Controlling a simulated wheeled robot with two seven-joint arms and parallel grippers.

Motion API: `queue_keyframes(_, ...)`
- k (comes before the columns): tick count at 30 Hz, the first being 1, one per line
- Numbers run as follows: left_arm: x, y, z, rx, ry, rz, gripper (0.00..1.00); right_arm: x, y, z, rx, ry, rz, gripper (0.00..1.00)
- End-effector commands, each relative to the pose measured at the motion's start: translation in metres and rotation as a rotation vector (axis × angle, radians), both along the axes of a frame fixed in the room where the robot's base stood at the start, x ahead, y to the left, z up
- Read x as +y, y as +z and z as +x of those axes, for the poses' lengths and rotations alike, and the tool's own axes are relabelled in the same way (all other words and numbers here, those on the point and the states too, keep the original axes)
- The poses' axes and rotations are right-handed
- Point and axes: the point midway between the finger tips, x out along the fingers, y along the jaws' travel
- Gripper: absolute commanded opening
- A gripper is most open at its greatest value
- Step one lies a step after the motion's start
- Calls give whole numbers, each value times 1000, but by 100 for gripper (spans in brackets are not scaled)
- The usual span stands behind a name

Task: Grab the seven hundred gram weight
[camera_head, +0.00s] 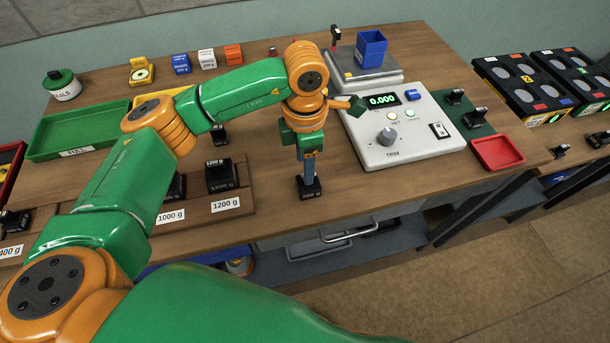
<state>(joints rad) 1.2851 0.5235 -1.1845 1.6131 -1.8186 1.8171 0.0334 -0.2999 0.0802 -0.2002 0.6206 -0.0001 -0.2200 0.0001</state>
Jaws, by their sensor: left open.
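A small black weight (308,190) stands on the wooden table near its front edge. Its front label is tiny and looks like 700 g. My left gripper (309,173) points straight down over this weight, with its fingers at the weight's top. The jaws are open, and the fingers partly hide the upper part of the weight. From this view I cannot tell whether the fingers touch it. My right gripper is not in view.
Black weights stand left on a wooden rack, including the 1200 g weight (221,179). The scale console (405,135) reads 0.000; a blue bin (371,48) sits on its pan. A green tray (80,128) lies left and a red tray (498,152) right.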

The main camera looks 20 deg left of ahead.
Motion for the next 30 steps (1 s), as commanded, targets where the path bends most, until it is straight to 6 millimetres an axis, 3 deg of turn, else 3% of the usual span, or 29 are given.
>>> queue_keyframes(2,-5,-8,-1,8,-2,-1,57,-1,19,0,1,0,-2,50)
queue_keyframes(6,-5,-33,0,4,1,-3,57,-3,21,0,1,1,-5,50)
queue_keyframes(12,-5,-38,1,1,0,-3,57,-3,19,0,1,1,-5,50)
queue_keyframes(13,-5,-38,1,1,0,-3,55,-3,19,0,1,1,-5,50)
queue_keyframes(19,-6,-38,1,2,0,-4,1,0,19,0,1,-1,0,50)
queue_keyframes(30,-6,-37,1,2,0,-5,0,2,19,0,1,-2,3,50)
